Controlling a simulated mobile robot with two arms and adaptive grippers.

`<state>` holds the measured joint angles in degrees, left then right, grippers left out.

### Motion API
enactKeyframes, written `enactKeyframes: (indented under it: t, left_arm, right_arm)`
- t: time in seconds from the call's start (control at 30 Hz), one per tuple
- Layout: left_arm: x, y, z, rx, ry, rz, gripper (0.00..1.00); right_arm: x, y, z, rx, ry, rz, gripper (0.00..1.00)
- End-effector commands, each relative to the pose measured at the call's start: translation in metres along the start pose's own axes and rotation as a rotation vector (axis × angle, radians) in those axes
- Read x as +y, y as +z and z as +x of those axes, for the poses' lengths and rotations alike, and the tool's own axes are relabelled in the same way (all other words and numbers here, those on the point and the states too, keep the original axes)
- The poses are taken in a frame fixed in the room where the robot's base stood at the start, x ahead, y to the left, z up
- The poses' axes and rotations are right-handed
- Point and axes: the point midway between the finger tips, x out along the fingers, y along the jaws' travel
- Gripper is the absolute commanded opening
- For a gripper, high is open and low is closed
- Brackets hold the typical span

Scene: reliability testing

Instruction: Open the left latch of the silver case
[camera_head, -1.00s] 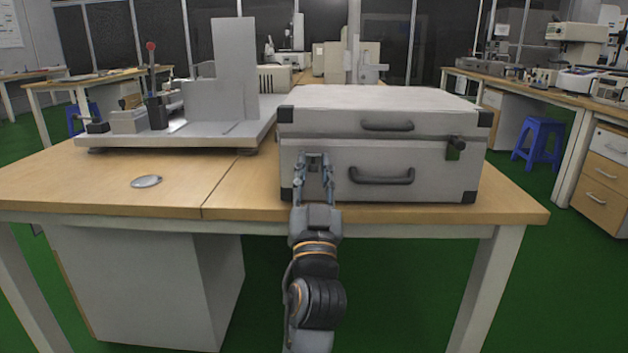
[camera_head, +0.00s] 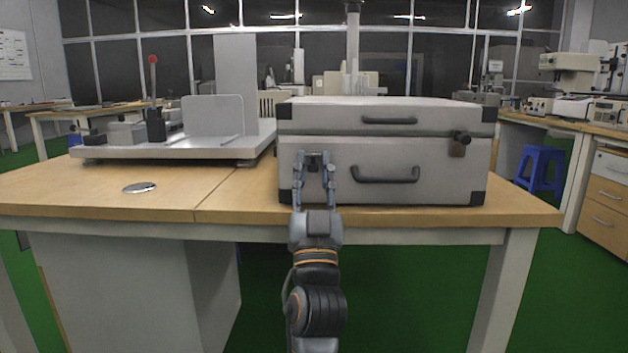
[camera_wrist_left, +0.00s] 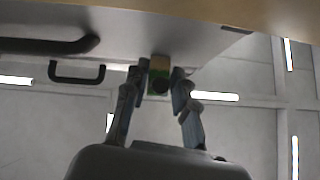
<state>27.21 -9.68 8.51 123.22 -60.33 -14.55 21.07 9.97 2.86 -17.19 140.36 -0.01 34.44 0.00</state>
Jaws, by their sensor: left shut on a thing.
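The silver case (camera_head: 420,150) stands closed on the wooden table, its front facing me. Its left latch (camera_wrist_left: 160,76) shows in the left wrist view as a small yellow-green and dark piece between my fingers. In the head view my fingers mostly cover this latch. My left gripper (camera_head: 314,160) reaches up to the left part of the case front and is shut on the left latch. The latch looks down, but its exact position is hard to tell. The right latch (camera_head: 460,144) hangs at the right of the front. My right gripper is not in view.
The case has an upper handle (camera_head: 389,121) and a lower handle (camera_head: 386,175) right of my gripper. A grey device on a flat base (camera_head: 190,148) stands left of the case. A small round disc (camera_head: 139,187) lies on the table (camera_head: 80,196), whose front left is otherwise clear.

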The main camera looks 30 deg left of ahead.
Motion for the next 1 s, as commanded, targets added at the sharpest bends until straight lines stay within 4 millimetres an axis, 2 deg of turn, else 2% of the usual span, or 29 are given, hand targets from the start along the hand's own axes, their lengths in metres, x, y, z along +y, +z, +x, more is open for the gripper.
enactKeyframes:
  t: [0.5, 0.53, 0.57, 0.87, 1.0]
  left_arm:
    - [-0.0018, -0.0005, 0.0014, 0.009, -0.006, 0.003, 0.00]
    - [-0.0018, -0.0004, 0.0014, 0.009, -0.006, 0.003, 0.33]
    - [-0.0018, -0.0004, 0.0013, 0.009, -0.006, 0.003, 0.39]
    - [-0.0006, -0.0002, 0.0008, 0.008, -0.003, 0.001, 0.40]
    - [-0.0018, -0.0083, 0.0082, 0.014, -0.004, 0.001, 0.40]
  right_arm:
    - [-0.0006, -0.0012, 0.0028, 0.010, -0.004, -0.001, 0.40]
    - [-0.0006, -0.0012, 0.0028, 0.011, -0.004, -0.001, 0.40]
    - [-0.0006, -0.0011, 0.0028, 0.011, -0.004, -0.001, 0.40]
    - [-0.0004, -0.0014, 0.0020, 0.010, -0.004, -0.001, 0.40]
    - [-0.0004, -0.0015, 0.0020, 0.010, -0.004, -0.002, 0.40]
